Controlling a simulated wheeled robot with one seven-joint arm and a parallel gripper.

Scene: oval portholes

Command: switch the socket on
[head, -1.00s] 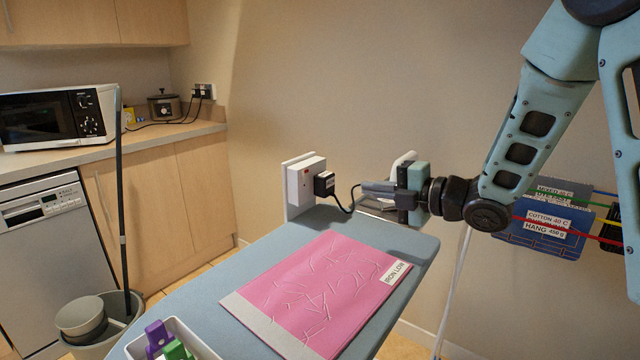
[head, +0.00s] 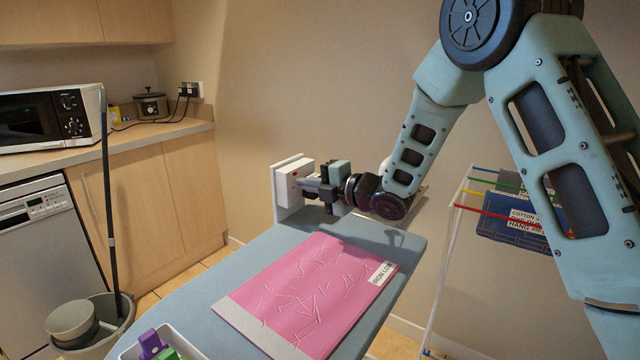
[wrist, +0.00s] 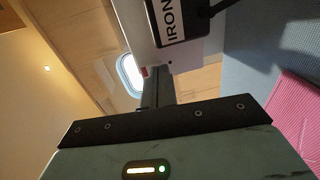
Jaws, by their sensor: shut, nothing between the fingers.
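The blue ironing board (head: 225,285) carries a pink folded cloth (head: 310,285) with a label. A white tray (head: 130,352) with coloured pegs is at the near left. A drying rack (head: 447,260) stands right. A bucket (head: 115,318) with a mop stands left, beside the cupboards.

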